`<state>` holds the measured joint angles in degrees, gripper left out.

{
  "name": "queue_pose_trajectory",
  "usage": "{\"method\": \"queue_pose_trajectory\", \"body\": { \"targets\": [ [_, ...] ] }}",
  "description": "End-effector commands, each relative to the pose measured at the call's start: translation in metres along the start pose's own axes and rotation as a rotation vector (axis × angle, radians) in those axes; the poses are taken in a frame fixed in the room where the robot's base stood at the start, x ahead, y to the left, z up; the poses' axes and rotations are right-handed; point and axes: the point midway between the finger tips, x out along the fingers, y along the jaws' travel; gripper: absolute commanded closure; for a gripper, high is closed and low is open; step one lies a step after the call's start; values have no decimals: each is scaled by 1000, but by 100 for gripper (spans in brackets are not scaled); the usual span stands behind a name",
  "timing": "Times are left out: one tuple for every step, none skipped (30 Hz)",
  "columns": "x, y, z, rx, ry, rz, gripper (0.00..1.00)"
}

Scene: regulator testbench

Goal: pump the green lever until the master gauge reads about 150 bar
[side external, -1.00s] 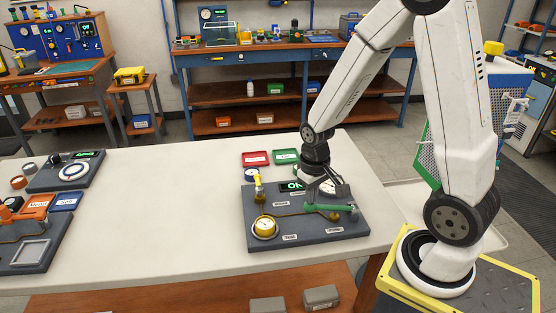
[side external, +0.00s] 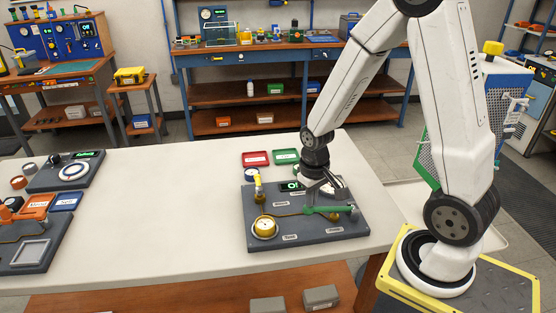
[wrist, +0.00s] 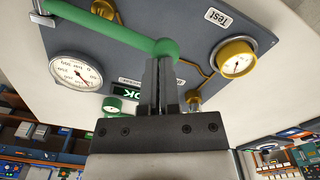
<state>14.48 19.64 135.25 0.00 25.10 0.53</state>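The green lever (side external: 322,209) lies nearly flat across the grey regulator board, with its hinge at the right. Its round green knob (wrist: 165,48) is just beyond my fingertips in the wrist view. My gripper (wrist: 160,65) has its two fingers close together with nothing visible between them; whether they touch the knob is unclear. In the side view my gripper (side external: 327,192) is low over the board, just behind the lever. The white master gauge (wrist: 75,70) shows at the left of the wrist view; its reading is too small to tell. In the side view my gripper partly hides it.
A yellow-rimmed gauge (side external: 264,228) and a yellow-topped valve (side external: 258,187) stand on the board (side external: 345,233). A green lit display (side external: 290,186) sits at its back. Red (side external: 256,159) and green (side external: 286,157) trays lie behind.

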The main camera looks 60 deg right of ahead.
Motion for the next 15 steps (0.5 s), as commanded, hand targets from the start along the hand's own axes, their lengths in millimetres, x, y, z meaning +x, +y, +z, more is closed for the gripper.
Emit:
{"method": "queue_pose_trajectory", "body": {
  "targets": [
    [1, 0, 1, 0, -3, 0, 100],
    [1, 0, 1, 0, -3, 0, 100],
    [2, 0, 1, 0, -3, 0, 100],
    [2, 0, 1, 0, -3, 0, 100],
    [2, 0, 1, 0, -3, 0, 100],
    [3, 0, 1, 0, -3, 0, 100],
    [3, 0, 1, 0, -3, 0, 100],
    [3, 0, 1, 0, -3, 0, 100],
    [4, 0, 1, 0, -3, 0, 100],
    [4, 0, 1, 0, -3, 0, 100],
    [4, 0, 1, 0, -3, 0, 100],
    [4, 0, 1, 0, -3, 0, 100],
    [5, 0, 1, 0, -3, 0, 100],
    [5, 0, 1, 0, -3, 0, 100],
    [6, 0, 1, 0, -3, 0, 100]
  ]
}}
